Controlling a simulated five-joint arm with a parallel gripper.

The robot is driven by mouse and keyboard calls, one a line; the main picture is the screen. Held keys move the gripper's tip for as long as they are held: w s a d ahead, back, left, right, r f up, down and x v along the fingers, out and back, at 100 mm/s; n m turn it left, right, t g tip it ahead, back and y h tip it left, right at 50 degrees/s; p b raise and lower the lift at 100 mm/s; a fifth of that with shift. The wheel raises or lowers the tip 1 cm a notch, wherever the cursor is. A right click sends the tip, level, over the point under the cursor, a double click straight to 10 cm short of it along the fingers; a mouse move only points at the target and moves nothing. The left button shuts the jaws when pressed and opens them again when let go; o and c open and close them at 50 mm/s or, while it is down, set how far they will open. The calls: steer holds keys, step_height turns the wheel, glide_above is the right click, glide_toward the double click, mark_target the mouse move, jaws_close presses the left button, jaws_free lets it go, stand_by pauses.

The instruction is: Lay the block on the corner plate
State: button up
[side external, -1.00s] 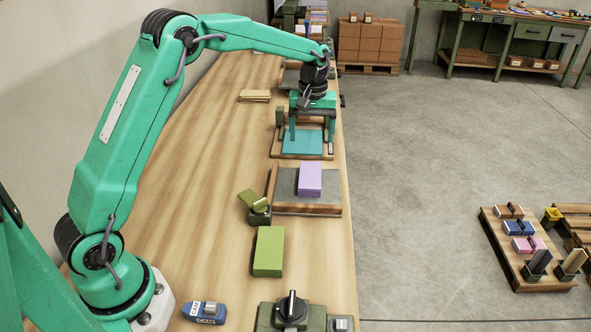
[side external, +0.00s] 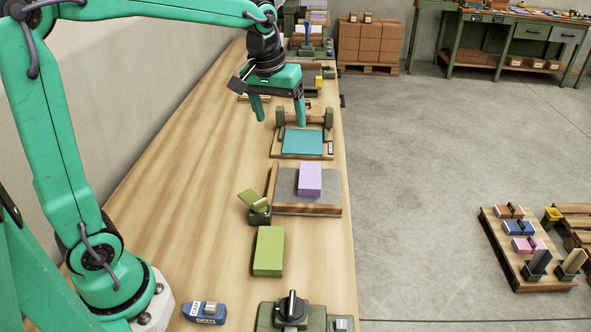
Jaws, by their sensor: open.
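My gripper (side external: 280,118) is open and empty, with its two green fingers pointing down. It hangs above the bench, up and left of a flat teal block (side external: 302,141), and does not touch it. The teal block lies on a wooden board (side external: 289,156) with dark green posts at its back. A green block (side external: 269,251) lies on the bare bench. I cannot tell for sure which block the task names.
A small olive block (side external: 252,199) leans tilted on a dark holder left of the grey plate. A blue clamp-like tool (side external: 204,312) and a green fixture with a black knob (side external: 291,308) are at the near end. The left of the bench (side external: 180,180) is clear.

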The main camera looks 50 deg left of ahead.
steer(key=s+d+m+t, duration=0.1)
steer(key=s+m, duration=0.1)
steer(key=s, duration=0.7)
steer(key=s+d+f+m+t, duration=0.1)
steer(key=s+m+t, duration=0.1)
steer(key=s, duration=0.7)
steer(key=shift+s+d+m, duration=0.3)
steer(key=shift+s+m, duration=0.05)
steer(key=shift+m, duration=0.15)
